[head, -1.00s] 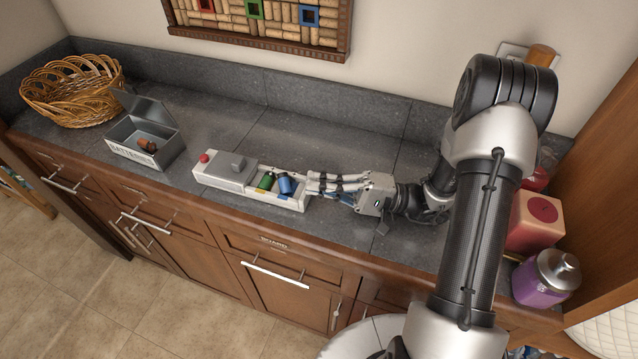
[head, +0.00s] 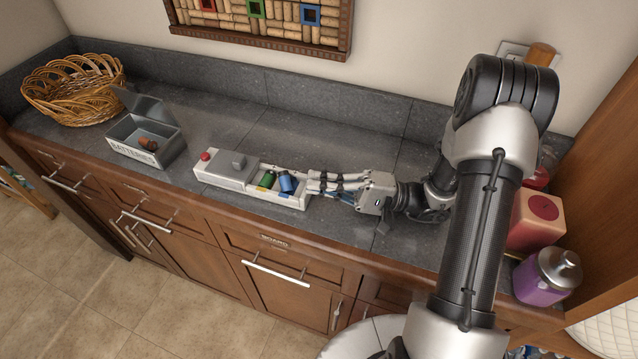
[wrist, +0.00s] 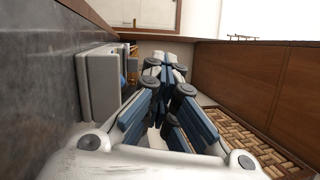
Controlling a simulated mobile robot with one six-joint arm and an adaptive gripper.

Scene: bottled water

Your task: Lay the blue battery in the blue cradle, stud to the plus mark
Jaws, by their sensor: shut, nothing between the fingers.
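The blue battery (head: 286,183) sits in the white holder (head: 216,180) on the counter, looking tilted at the right part of its open bay. I cannot tell which way its stud points, and the blue cradle and plus mark are too small or hidden to make out. A green battery (head: 267,179) lies just left of it in the same holder. My gripper (head: 311,182) is shut and empty at the holder's right end, its fingertips close to the blue battery. In the wrist view my shut fingers (wrist: 167,72) hide much of what lies ahead.
An open metal battery box (head: 122,150) with a brown battery (head: 148,143) inside stands left of the holder. A wicker basket (head: 72,92) is at the far left. Jars (head: 547,277) stand at the right. The counter behind the holder is clear.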

